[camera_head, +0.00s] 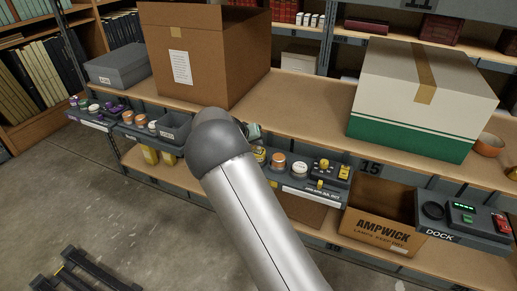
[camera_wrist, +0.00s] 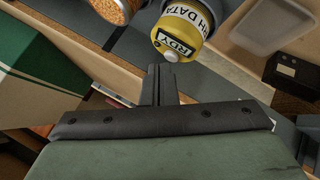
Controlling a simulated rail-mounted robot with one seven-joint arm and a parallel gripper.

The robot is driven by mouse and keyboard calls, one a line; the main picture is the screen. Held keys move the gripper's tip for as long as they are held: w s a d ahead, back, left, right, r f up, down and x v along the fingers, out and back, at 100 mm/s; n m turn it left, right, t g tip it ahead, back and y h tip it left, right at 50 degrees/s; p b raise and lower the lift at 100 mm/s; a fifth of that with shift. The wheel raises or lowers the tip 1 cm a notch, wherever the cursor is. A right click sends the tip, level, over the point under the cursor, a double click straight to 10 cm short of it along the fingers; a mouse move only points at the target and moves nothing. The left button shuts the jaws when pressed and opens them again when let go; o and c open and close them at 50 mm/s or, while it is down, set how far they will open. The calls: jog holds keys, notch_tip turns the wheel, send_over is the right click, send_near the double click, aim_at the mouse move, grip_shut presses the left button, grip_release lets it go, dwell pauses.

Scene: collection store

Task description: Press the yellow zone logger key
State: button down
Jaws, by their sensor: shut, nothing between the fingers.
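A dark device with yellow parts (camera_head: 327,170) sits on the ledge right of my arm in the head view. It may be the logger, but its key is too small to tell apart. My gripper (camera_wrist: 160,78) shows in the wrist view with its fingers together and nothing between them. In the head view my own arm hides most of the gripper. A dark box with a small pale square (camera_wrist: 292,72) is at the right.
Orange-lidded and white-lidded jars (camera_head: 278,161) stand left of the device. A big brown carton (camera_head: 205,55) and a white-green carton (camera_head: 420,95) stand on the shelf above. An AMPWICK box (camera_head: 380,232) and a dock unit (camera_head: 462,222) are at the right. The shelf between the cartons is clear.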

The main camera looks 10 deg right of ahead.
jog(key=shift+f+b, duration=0.45)
jog(key=shift+b, duration=0.05)
dwell(0.5)
jog(key=shift+r, duration=0.85)
jog(key=shift+r+p, duration=1.35)
jog(key=shift+r, duration=1.15)
